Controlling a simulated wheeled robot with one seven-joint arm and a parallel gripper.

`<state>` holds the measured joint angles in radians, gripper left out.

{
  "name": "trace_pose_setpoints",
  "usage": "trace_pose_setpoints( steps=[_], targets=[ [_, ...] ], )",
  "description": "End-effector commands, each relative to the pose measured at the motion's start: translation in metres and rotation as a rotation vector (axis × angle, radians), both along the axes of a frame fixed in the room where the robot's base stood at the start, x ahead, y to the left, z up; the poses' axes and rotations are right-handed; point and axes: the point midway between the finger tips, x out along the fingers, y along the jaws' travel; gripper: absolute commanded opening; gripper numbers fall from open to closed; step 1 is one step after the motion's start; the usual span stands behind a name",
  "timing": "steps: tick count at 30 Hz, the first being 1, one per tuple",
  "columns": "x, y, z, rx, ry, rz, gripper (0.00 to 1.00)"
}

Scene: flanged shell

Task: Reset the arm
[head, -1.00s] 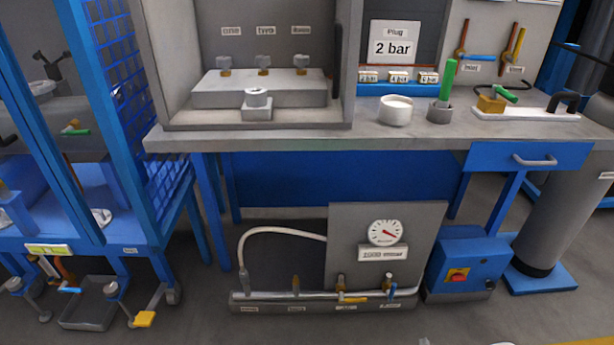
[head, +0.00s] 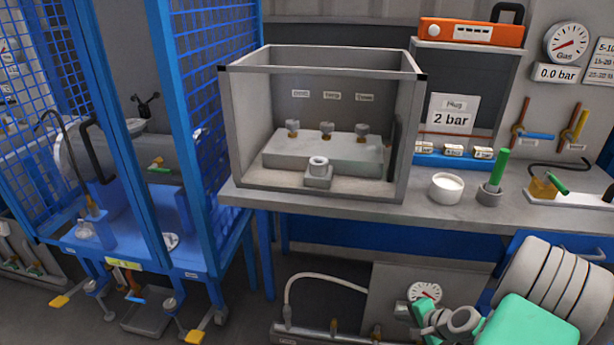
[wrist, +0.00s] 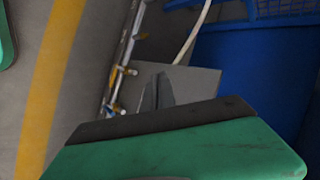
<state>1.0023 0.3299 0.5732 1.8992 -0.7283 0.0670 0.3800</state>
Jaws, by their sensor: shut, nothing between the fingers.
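My arm shows at the lower right of the head view, with ribbed grey and green parts in front of the bench and the gauge panel. My gripper (wrist: 157,92) shows in the wrist view as two thin dark grey fingers beyond a black-edged green body. The fingers are together with nothing held between them. They stand out against a grey panel (wrist: 196,82), apparently the gauge panel (head: 385,290) under the bench. I cannot make out the fingertips in the head view.
The workbench (head: 400,210) carries an open-fronted case (head: 415,140), a white bowl (head: 446,188) and a green-handled tool in a grey pot (head: 490,195). A blue mesh cage (head: 205,100) stands left. Pipe and valves lie low; a yellow floor stripe (wrist: 50,85) borders grey floor.

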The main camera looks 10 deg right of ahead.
Motion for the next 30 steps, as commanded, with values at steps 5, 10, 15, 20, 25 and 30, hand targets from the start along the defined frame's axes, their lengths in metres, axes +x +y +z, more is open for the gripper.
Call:
trace_pose_setpoints(
  steps=[5,10,15,20,25,30],
  targets=[
    [0.009,0.088,0.162,-0.301,0.134,0.464,0.0],
    [-0.024,0.159,0.292,-0.558,0.214,0.788,0.0],
    [-0.076,0.205,0.387,-0.735,0.244,0.994,0.0],
    [-0.104,0.219,0.413,-0.79,0.25,1.064,0.0],
    [-0.105,0.22,0.413,-0.792,0.251,1.068,0.0],
    [-0.105,0.22,0.413,-0.792,0.251,1.068,0.0]
  ],
)
